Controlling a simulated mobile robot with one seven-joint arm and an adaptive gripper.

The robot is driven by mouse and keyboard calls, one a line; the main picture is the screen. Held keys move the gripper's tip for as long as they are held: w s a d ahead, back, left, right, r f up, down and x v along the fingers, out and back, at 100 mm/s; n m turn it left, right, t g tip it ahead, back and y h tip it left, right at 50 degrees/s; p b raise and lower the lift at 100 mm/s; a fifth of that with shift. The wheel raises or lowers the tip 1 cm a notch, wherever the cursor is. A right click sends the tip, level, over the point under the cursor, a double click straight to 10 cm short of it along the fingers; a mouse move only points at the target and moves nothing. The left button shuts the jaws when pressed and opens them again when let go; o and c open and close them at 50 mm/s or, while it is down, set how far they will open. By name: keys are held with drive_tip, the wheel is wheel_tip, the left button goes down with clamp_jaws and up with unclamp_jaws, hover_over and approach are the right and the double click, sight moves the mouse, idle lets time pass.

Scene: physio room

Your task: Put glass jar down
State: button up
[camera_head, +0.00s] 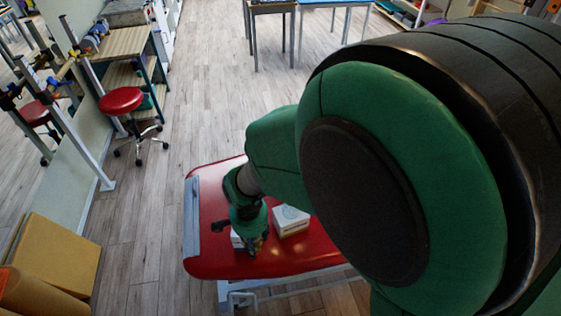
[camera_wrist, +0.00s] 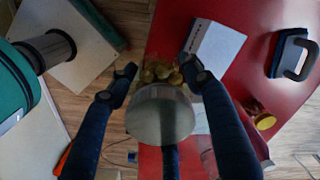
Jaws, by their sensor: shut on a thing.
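The glass jar (camera_wrist: 160,112) shows in the wrist view, with a round grey metal lid facing the camera and gold-brown contents behind it. My gripper (camera_wrist: 159,75) has its dark fingers on both sides of the jar and is shut on it. In the head view my gripper (camera_head: 256,242) is low over the near part of the red padded table (camera_head: 215,262); the jar is not clear there. In the wrist view the jar overlaps the table's edge. I cannot tell whether its base touches the table.
A white box (camera_head: 291,219) lies on the table right beside my gripper, also in the wrist view (camera_wrist: 218,45). A dark handled object (camera_wrist: 291,54) and a small yellow-topped item (camera_wrist: 265,122) are farther right. A red stool (camera_head: 121,101) stands back left.

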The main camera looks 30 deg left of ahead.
drive_tip(key=w+a, duration=0.1)
drive_tip(key=a, duration=0.2)
drive_tip(key=w+a+b, duration=0.1)
drive_tip(key=w+a, duration=0.1)
drive_tip(key=w+a+f, duration=0.1)
drive_tip(key=w+a, duration=0.1)
drive_tip(key=a, duration=0.1)
drive_tip(key=shift+a, duration=0.35)
drive_tip(key=shift+f+b, duration=0.8)
drive_tip(key=shift+f, duration=0.9)
drive_tip(key=shift+f, duration=0.15)
drive_tip(key=o, duration=1.4)
wheel_tip(320, 180, up, 12)
drive_tip(key=p, duration=0.3)
